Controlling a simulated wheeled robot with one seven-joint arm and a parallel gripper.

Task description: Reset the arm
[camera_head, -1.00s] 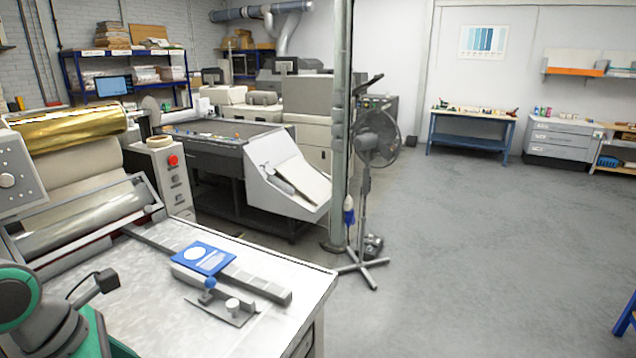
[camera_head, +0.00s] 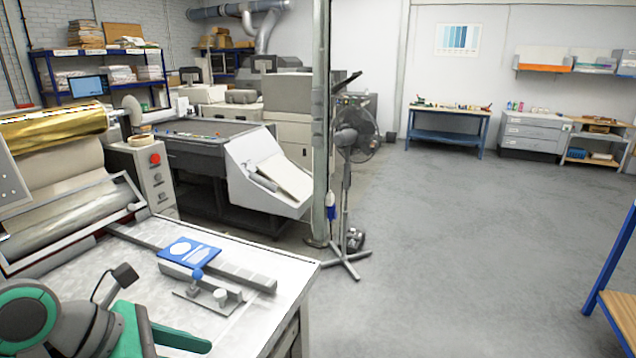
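Part of my own arm (camera_head: 85,322), green and dark grey, shows at the lower left of the head view. A small black block on a cable stands up from it. I see no gripper fingertips, and the picture's lower edge cuts off the rest of the arm. The arm is in front of the near edge of a white-topped machine table (camera_head: 120,262). On that table lie a blue plate with white shapes (camera_head: 188,252), a grey bar (camera_head: 235,273) and a small metal fixture with a blue knob (camera_head: 198,274).
A machine with a gold foil roll (camera_head: 55,128) stands at the left. A grey post (camera_head: 320,150) and a standing fan (camera_head: 346,262) are beyond the table. The grey floor (camera_head: 450,250) between is open.

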